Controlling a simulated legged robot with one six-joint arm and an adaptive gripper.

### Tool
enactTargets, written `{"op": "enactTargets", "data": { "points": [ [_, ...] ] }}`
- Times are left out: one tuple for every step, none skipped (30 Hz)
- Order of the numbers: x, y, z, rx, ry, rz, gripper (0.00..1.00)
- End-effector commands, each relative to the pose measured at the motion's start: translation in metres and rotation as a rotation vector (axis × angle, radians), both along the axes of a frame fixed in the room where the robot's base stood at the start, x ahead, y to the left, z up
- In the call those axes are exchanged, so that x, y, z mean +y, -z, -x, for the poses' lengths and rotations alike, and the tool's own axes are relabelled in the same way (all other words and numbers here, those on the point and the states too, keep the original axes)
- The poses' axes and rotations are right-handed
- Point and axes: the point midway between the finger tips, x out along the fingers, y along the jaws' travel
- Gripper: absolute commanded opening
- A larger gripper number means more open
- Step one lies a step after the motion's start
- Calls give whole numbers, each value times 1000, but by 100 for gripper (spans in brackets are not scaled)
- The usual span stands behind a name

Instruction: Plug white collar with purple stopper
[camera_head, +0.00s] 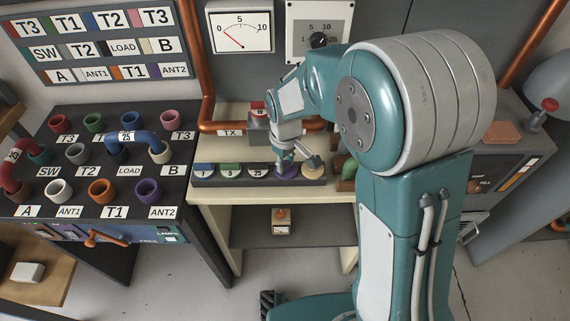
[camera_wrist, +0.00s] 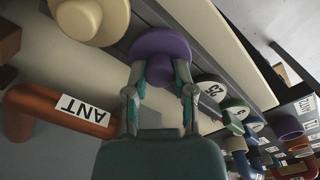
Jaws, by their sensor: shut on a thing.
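The purple stopper (camera_head: 287,171) is at the dark stopper strip (camera_head: 233,183) on the bench; in the wrist view its round purple head (camera_wrist: 160,47) shows between the fingers. My gripper (camera_head: 284,158) points down onto it and is shut on it; its two fingers (camera_wrist: 160,82) grip the stopper from both sides. I cannot tell whether the stopper still sits in its slot. The white collar (camera_head: 59,190) stands upright on the dark panel at the left, by the ANT1 label, and looks open on top.
Blue, green and white-topped stoppers (camera_head: 230,169) stand left of my gripper, a cream one (camera_head: 313,172) right of it. An orange collar (camera_head: 102,190) and grey collar (camera_head: 77,154) neighbour the white one. A blue link (camera_head: 126,139) arches behind. A copper pipe (camera_head: 206,75) runs behind the bench.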

Motion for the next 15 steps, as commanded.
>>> {"op": "enactTargets", "data": {
  "points": [
    [0,-3,-1,-2,0,-1,0],
    [0,-5,-1,-4,0,-1,0],
    [0,-9,-1,-4,0,-1,0],
    [0,-12,0,-4,0,-1,0],
    [0,-16,0,-4,0,-1,0],
    [1,-22,-1,-6,0,-1,0],
    [0,-27,-1,-5,0,-2,0],
    [1,-33,-1,-6,0,-2,0],
    [5,-39,6,-6,-3,-1,0],
    [6,-44,10,-5,-3,-2,0],
    [9,-50,14,-7,-3,-3,0],
    [12,-58,20,-7,-4,-3,0],
    [15,-64,24,-8,-5,-2,0],
    [17,-71,29,-9,-4,-3,0],
    [21,-80,36,-9,-5,-3,0]
  ]
}}
